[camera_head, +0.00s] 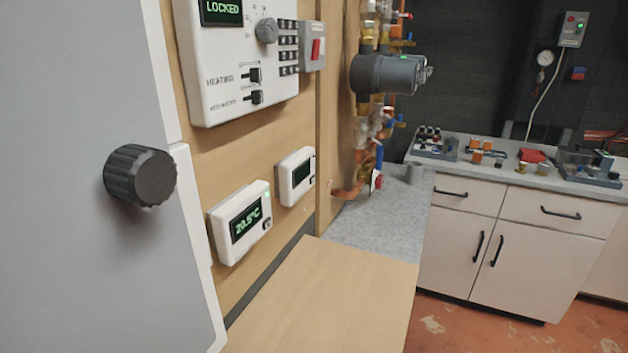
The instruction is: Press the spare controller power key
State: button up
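Two small white controllers are mounted on the wooden wall panel. The nearer controller (240,222) has a lit display reading 20.5°C, a small green light at its top right and a dark round knob or key at its lower right. The farther, smaller controller (297,176) has a dark display with no readable digits; small marks show at its right edge. I cannot read any label that says which is the spare, and a power key is too small to make out. My gripper is not in view.
A grey door or cabinet with a black knob (140,175) fills the left. Above the controllers hangs a white control panel (235,60) reading LOCKED. A wooden surface (325,295) lies below. Pipes and a grey pump (385,74) stand beyond; drawers (510,215) stand at the right.

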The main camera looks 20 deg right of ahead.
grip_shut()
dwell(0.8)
